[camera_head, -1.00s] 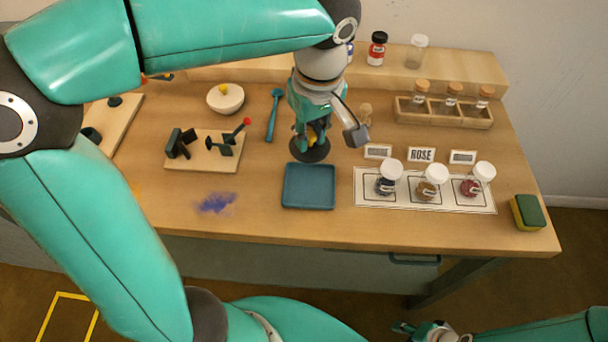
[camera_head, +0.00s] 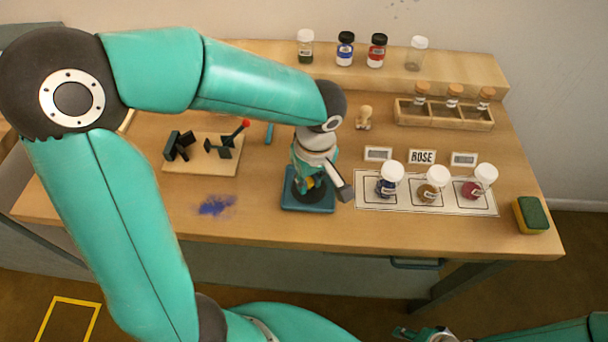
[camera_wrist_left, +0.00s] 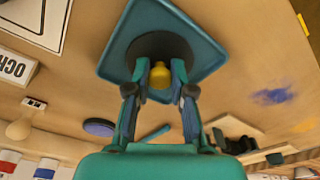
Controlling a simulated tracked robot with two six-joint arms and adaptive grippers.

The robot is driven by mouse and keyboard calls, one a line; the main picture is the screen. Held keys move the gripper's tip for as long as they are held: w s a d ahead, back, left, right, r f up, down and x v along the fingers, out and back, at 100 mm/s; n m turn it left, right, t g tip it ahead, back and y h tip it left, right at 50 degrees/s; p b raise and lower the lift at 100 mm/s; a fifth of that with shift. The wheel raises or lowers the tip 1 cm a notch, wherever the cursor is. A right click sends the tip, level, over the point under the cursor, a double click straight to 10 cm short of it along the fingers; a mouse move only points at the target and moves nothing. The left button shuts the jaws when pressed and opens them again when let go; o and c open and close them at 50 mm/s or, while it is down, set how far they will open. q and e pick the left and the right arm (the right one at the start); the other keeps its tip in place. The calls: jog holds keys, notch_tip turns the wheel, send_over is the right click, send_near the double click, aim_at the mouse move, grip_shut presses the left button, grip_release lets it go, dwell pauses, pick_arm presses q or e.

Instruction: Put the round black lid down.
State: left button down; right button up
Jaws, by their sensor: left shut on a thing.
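The round black lid (camera_wrist_left: 150,46) with its yellow knob (camera_wrist_left: 160,75) shows in the left wrist view, over the blue square tray (camera_wrist_left: 112,62). My left gripper (camera_wrist_left: 162,90) is shut on the knob. In the head view the left gripper (camera_head: 308,183) points down over the tray (camera_head: 318,208), and the lid (camera_head: 297,193) is mostly hidden behind it. I cannot tell whether the lid touches the tray. My right gripper (camera_head: 437,332) is partly in view at the bottom edge, and its jaws are unclear.
White-capped jars (camera_head: 387,181) stand on a white mat (camera_head: 408,204) right of the tray. A wooden board (camera_head: 200,165) with dark fittings lies to the left. A blue powder stain (camera_head: 215,205) is left of the tray. A sponge (camera_head: 531,215) lies at the right edge.

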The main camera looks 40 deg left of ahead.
aim_at(313, 192)
pick_arm(q)
jog(key=c, duration=1)
grip_release()
jog(key=shift+r, duration=0.1)
notch_tip(313, 192, up, 12)
jog(key=d, duration=0.1)
jog(key=shift+s+d+p, duration=0.15)
jog(key=shift+s+p, duration=0.15)
jog(key=shift+p, duration=0.15)
